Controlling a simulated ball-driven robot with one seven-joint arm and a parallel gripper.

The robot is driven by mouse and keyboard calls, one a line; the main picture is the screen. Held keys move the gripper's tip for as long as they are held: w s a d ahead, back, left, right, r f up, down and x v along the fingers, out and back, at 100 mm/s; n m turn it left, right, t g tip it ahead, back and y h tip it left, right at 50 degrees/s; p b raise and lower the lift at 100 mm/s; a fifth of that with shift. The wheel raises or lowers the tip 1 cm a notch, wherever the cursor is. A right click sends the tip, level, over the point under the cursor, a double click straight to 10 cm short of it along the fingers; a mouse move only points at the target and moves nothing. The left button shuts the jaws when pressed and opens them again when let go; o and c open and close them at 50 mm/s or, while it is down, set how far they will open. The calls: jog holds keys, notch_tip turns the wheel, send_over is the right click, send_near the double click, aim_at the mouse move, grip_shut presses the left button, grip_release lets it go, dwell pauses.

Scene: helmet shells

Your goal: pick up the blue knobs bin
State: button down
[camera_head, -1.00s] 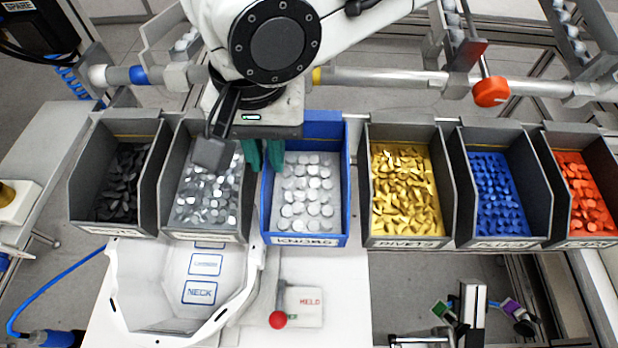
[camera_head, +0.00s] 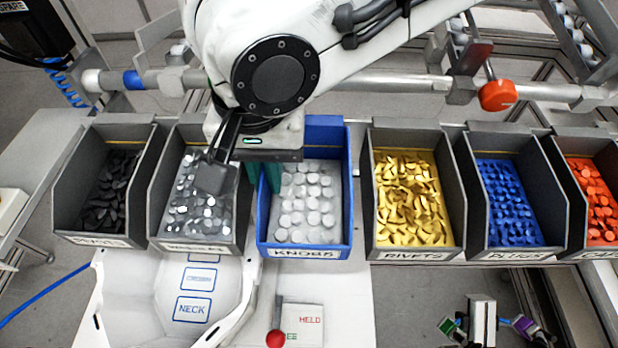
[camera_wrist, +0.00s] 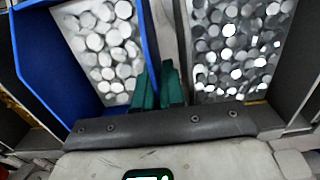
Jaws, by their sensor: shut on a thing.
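The blue knobs bin (camera_head: 347,200) stands in the row of bins, with white round knobs inside and a KNOBS label on its front. My gripper (camera_head: 262,178) has its green fingers at the bin's left side wall, towards the back. In the wrist view my gripper (camera_wrist: 159,85) is shut on the wall of the blue bin (camera_wrist: 146,42), one finger on each side. The lower part of the wall between the fingers is hidden. The bin looks level with its neighbours.
A grey bin of silvery parts (camera_head: 158,215) stands close on the left, and a black-parts bin (camera_head: 72,205) beyond it. Rivets (camera_head: 455,200), blue plugs (camera_head: 555,210) and red caps bins (camera_head: 575,160) are on the right.

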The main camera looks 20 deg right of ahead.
jog(key=shift+r, duration=0.1)
jog(key=shift+r+p, duration=1.4)
jog(key=shift+p, duration=0.05)
jog(key=s+a, duration=0.3)
jog(key=s, duration=0.6)
jog(key=shift+a+b, duration=0.35)
jog(key=shift+a, duration=0.05)
dwell(0.6)
